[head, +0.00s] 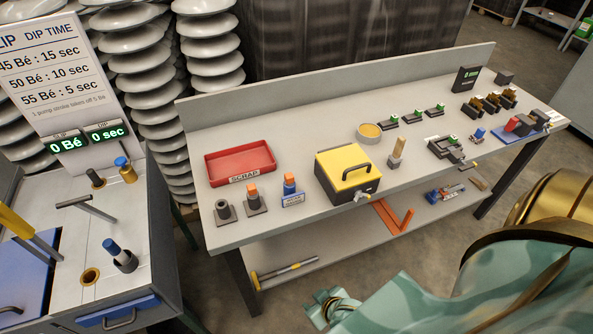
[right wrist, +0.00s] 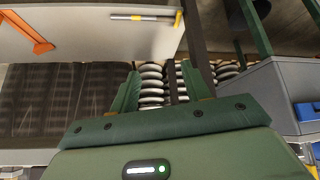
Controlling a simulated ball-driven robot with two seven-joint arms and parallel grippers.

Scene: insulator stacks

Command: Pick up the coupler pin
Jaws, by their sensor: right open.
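No label marks the coupler pin, so I cannot tell for certain which part it is. My right gripper (head: 333,306) is low in front of the bench, apart from the rod. Its green fingers (right wrist: 166,90) are open and empty in the right wrist view. My left gripper is out of view.
The bench top (head: 330,215) carries a red scrap tray (head: 240,163), a yellow-lidded box (head: 348,167) and several small fixtures. An orange bracket (head: 391,216) shows on the lower shelf. A grey cabinet (head: 120,275) stands left. Insulator stacks (head: 210,48) stand behind.

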